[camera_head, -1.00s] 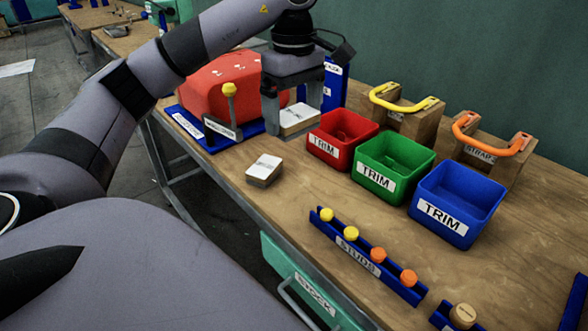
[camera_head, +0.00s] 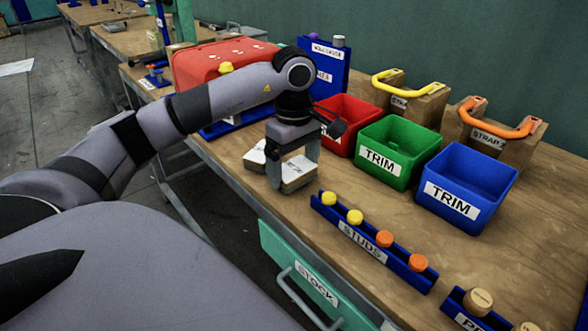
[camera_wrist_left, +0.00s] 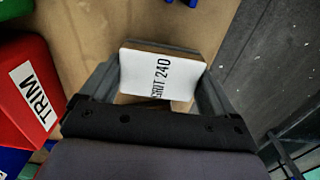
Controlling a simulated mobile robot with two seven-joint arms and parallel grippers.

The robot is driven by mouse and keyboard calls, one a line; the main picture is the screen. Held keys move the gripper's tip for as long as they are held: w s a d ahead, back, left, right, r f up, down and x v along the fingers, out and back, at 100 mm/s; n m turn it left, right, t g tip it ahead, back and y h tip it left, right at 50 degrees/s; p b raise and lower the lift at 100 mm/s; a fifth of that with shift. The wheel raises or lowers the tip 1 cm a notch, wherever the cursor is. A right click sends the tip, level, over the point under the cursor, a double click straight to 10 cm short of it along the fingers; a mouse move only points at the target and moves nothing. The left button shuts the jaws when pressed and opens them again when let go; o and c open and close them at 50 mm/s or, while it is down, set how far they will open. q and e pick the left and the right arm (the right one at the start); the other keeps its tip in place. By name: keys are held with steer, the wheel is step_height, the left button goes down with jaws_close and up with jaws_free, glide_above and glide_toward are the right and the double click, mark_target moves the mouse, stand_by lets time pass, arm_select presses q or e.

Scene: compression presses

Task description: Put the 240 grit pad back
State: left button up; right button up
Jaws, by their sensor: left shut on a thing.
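My left gripper (camera_head: 293,182) is shut on the 240 grit pad (camera_head: 298,172), a thin block with a white label. In the left wrist view the pad (camera_wrist_left: 160,74) lies between my two fingers, and its label reads GRIT 240. A second white-topped pad (camera_head: 256,155) is on the bench just left of my gripper, partly hidden by a finger. The held pad is low over the bench near its front edge; I cannot tell whether it touches the wood. My right gripper is not in view.
Red (camera_head: 343,118), green (camera_head: 396,150) and blue (camera_head: 465,187) TRIM bins stand right of my gripper. The blue STUDS rail (camera_head: 372,243) is in front, above the green STOCK drawer (camera_head: 312,277). Bare bench lies between bins and rail.

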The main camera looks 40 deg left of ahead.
arm_select(q)
steer(key=shift+f, duration=0.55)
steer(key=shift+f, duration=0.15)
steer(key=o, duration=0.7)
steer(key=shift+o, duration=0.2)
